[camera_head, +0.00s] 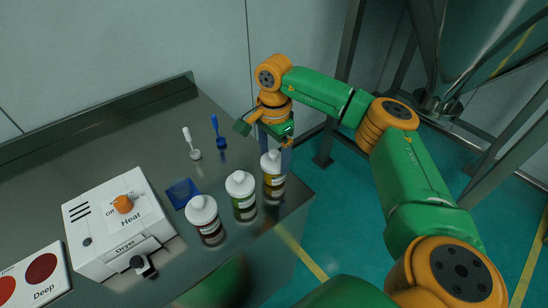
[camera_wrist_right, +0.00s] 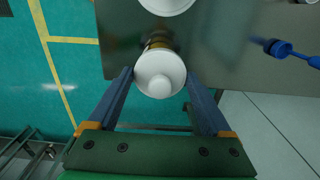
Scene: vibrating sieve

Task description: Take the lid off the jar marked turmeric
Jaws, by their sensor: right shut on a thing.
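The jar with yellow contents (camera_head: 273,184) stands at the table's right end, last in a row of three; its label is too small to read. Its white lid (camera_head: 271,161) sits on top, and I see no gap below it. My right gripper (camera_head: 273,146) reaches in from behind this jar and is shut on the lid. In the right wrist view the round white lid (camera_wrist_right: 160,75) lies between the two blue-grey fingers (camera_wrist_right: 159,78), with a yellow strip of the jar beyond it. My left gripper is not in view.
A jar with green contents (camera_head: 243,203) stands close beside it, and one with dark red contents (camera_head: 210,231) further left. A blue tray (camera_head: 182,193), a white brush (camera_head: 191,145), a blue brush (camera_head: 218,133) and a white dryer box (camera_head: 115,225) share the metal table (camera_head: 120,150).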

